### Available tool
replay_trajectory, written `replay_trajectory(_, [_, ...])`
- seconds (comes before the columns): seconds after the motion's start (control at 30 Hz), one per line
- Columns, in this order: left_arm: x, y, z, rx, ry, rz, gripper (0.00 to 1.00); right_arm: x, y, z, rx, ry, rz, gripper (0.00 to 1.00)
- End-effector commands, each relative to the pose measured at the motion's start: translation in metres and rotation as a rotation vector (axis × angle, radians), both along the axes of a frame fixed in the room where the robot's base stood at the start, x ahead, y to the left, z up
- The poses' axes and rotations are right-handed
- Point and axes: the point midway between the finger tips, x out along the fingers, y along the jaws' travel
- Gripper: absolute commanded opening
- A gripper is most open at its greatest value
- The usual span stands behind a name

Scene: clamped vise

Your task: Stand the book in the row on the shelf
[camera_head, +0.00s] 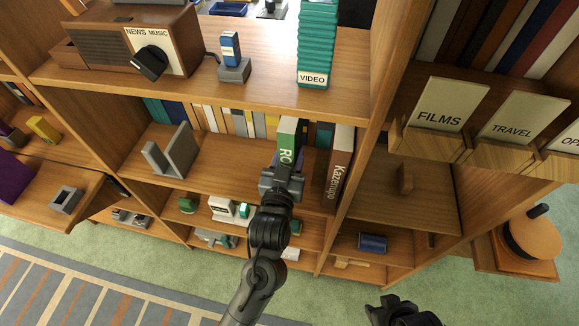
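A green book (287,140) with pale lettering on its spine stands roughly upright at the middle shelf. My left gripper (283,178) is at the lower end of its spine and appears shut on it; the fingertips are partly hidden. A row of books (235,120) runs along the back of the same shelf, behind the green book. My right gripper (390,305) is at the bottom edge, away from the shelf; its fingers are too unclear to read.
A grey bookend-like block (175,152) stands at the left of the middle shelf (225,160), with bare board between it and the green book. Above are a teal VIDEO stack (317,45) and a wooden radio (125,40). Label holders (440,125) jut out at right.

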Motion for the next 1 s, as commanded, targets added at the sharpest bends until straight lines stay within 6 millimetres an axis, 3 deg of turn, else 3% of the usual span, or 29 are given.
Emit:
replay_trajectory(0.4, [0.002, -0.001, -0.043, -0.001, -0.005, -0.001, 0.00, 0.000, 0.001, -0.007, 0.005, 0.001, -0.003, 0.43])
replay_trajectory(0.9, [0.004, -0.001, -0.049, -0.002, -0.005, 0.000, 0.00, 0.000, -0.001, -0.008, -0.004, 0.000, 0.003, 0.43])
replay_trajectory(0.93, [0.003, -0.001, -0.052, 0.000, 0.001, 0.000, 0.46, 0.000, -0.001, -0.008, -0.004, 0.000, 0.003, 0.43])
replay_trajectory(1.0, [0.003, -0.001, -0.051, 0.000, 0.001, 0.000, 0.57, 0.000, -0.001, -0.008, -0.006, 0.001, 0.003, 0.43])
